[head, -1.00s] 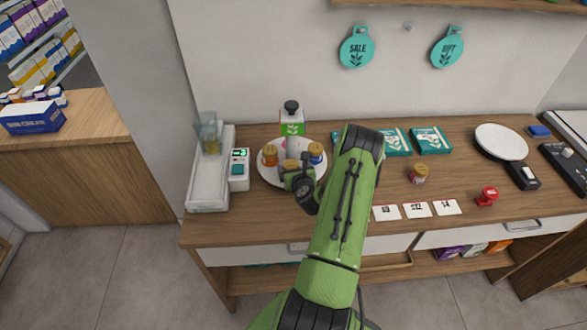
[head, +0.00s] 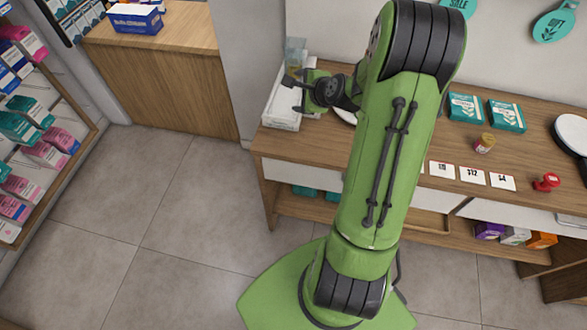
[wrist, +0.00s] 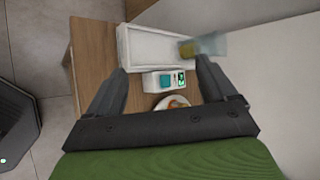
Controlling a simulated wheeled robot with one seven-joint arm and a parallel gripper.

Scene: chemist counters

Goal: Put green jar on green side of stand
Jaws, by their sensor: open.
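I cannot make out a green jar in either view. A round white plate (head: 345,114), possibly the stand, is mostly hidden behind my arm; its coloured sides do not show. In the wrist view part of the plate (wrist: 160,105) shows behind my gripper's body, with an orange-brown jar (wrist: 178,101) on it. My gripper (wrist: 162,66) is open, with nothing between its fingers. It points down over the counter's left end, above the white tray and the small device. In the head view my gripper (head: 293,95) is left of the plate.
A long white tray (wrist: 143,55) holds a clear cup (wrist: 212,43), with something yellowish beside or inside it. A small white device (wrist: 164,81) stands by the tray. A gold-lidded jar (head: 485,143), price cards (head: 472,175) and a red item (head: 546,182) sit further right.

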